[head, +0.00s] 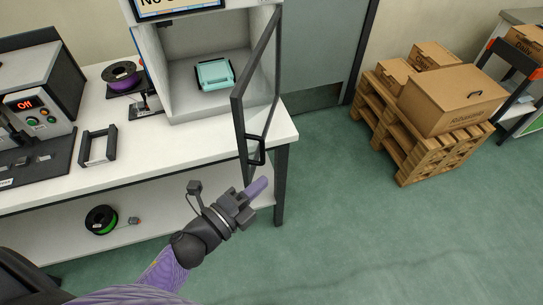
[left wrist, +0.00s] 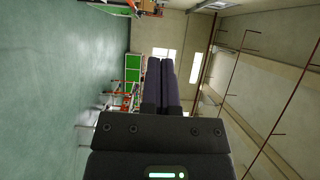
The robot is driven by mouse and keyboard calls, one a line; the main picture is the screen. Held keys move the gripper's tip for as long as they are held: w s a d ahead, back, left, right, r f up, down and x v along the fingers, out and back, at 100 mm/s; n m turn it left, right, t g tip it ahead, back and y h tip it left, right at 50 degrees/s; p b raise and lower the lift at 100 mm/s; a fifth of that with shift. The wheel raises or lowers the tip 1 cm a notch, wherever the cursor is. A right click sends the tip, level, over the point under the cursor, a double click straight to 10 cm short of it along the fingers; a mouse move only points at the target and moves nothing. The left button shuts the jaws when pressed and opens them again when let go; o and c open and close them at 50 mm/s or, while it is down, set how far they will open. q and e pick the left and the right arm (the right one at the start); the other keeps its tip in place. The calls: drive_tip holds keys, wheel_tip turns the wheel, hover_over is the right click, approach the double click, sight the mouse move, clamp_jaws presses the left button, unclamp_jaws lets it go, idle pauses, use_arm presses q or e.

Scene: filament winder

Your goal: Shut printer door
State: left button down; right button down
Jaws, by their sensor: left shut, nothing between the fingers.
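The printer (head: 183,100) stands on the white table with a teal object (head: 214,74) inside. Its door (head: 240,120), a dark frame with a clear pane, stands open, swung out toward me at the printer's right side. A dark handle (head: 256,150) sits low on the door's near edge. My left gripper (head: 259,186) is just below the handle in the head view, its purple fingers pointing right. I cannot tell if it touches the door. In the left wrist view its fingers (left wrist: 161,85) are together with nothing between them. My right gripper is not in view.
The white table (head: 200,145) holds a filament winder (head: 40,95), a purple spool (head: 121,76) and a dark frame (head: 98,147). A green spool (head: 101,219) lies on the lower shelf. Boxes (head: 450,101) sit on a wooden pallet (head: 405,150) at right. The floor between is clear.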

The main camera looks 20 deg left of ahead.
sight(264, 159)
use_arm(q)
drive_tip(key=x, duration=0.8)
drive_tip(key=a, duration=0.4)
drive_tip(key=shift+a, duration=0.1)
drive_tip(key=shift+a+f, duration=0.1)
drive_tip(key=shift+a, duration=0.05)
